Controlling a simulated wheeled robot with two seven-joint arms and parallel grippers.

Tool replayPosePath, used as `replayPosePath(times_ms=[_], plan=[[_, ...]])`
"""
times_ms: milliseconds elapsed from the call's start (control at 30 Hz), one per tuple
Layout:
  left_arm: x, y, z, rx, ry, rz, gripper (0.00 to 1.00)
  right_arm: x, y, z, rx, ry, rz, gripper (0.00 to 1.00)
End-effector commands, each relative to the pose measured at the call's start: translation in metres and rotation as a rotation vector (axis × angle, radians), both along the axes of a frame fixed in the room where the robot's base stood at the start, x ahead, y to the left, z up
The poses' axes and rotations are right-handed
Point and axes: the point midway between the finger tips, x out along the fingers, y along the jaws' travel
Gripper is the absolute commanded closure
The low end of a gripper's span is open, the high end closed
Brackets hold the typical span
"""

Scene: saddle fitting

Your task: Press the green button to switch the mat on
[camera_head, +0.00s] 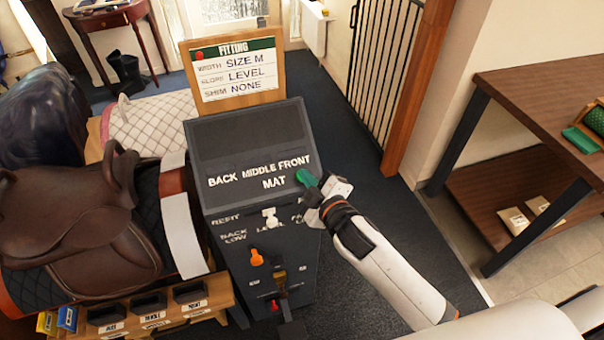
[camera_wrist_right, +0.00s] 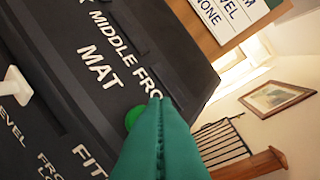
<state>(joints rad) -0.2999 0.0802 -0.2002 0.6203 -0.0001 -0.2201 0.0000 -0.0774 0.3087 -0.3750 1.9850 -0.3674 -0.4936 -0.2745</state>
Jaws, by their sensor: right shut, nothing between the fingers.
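The dark control console (camera_head: 262,255) stands in the middle of the head view, with a sloped top lettered BACK, MIDDLE, FRONT and MAT. The green button (camera_wrist_right: 132,118) shows in the right wrist view, to the right of the word MAT and partly covered by my fingers. My right gripper (camera_head: 304,177) is shut and empty, its green fingertips at the console's right edge by the button. It also shows in the wrist view (camera_wrist_right: 160,110). I cannot tell whether the tips touch the button. The dark panel above the lettering shows no light. My left gripper is not in view.
A brown saddle (camera_head: 75,225) on a quilted pad sits left of the console. A fitting card (camera_head: 237,75) stands behind it. A white knob (camera_head: 270,217) and orange knob (camera_head: 256,257) are on its front. A wooden table (camera_head: 545,85) stands right; dark floor lies between.

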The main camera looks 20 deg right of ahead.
Motion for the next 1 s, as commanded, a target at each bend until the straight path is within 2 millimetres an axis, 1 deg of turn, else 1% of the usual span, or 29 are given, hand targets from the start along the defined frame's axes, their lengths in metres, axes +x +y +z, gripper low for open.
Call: replayPosePath(times_ms=[367, 667, 1000], plan=[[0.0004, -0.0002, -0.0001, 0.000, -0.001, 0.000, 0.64, 0.0001, 0.0000, -0.0002, 0.000, 0.000, 0.000, 1.00], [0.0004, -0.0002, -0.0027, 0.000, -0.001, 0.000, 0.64, 0.0048, 0.0002, -0.0070, 0.000, 0.000, 0.000, 1.00], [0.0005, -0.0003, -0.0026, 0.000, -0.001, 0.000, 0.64, 0.0052, 0.0002, -0.0074, 0.000, 0.000, 0.000, 1.00]])
